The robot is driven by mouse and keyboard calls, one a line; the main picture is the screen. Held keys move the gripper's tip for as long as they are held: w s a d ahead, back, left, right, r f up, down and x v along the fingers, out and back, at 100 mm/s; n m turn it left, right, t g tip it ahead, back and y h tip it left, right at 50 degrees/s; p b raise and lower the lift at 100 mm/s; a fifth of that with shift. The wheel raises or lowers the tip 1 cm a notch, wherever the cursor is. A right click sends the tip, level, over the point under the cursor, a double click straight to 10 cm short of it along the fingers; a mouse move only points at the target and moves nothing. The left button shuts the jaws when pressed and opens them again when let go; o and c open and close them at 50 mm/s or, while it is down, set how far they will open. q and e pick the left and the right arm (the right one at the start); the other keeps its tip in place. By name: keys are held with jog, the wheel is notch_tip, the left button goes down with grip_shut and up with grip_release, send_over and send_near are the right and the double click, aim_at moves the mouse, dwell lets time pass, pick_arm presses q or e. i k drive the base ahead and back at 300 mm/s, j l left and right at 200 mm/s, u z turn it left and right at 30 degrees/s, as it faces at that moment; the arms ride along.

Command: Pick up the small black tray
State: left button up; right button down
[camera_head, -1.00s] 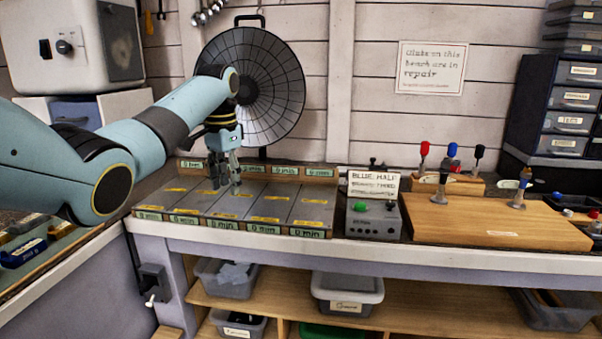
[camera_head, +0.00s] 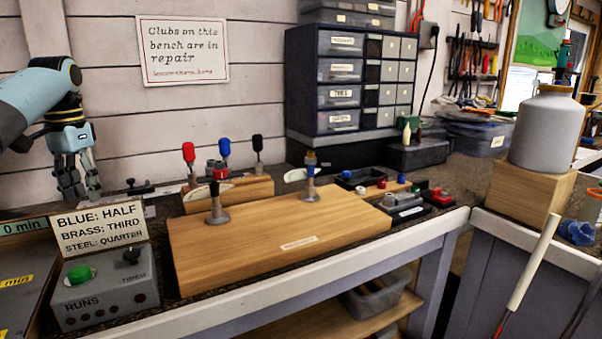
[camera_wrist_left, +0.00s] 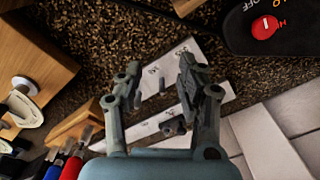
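Small black trays lie on the bench beyond the wooden board. One dark shallow tray (camera_head: 342,182) is just behind the board with small parts in or beside it. I cannot tell which is the small black tray. My left gripper (camera_head: 79,196) hangs at the far left, well away from both. Its fingers are apart and empty, and they also show apart in the left wrist view (camera_wrist_left: 158,72). My right gripper is not in view.
The wooden board (camera_head: 270,240) holds two upright metal stands. A control box (camera_head: 105,290) and a sign (camera_head: 100,232) stand at front left. A drawer cabinet (camera_head: 350,80) rises behind the trays.

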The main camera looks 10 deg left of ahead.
aim_at(369, 176)
jog(key=i+j+z, duration=0.25)
jog(key=z, duration=0.15)
jog(key=i+j+z, duration=0.15)
jog(key=j+z, duration=0.3)
jog(key=i+l+z, duration=0.1)
jog(key=z, duration=0.3)
jog(key=i+l+z, duration=0.1)
jog(key=z, duration=0.25)
jog(key=i, duration=0.05)
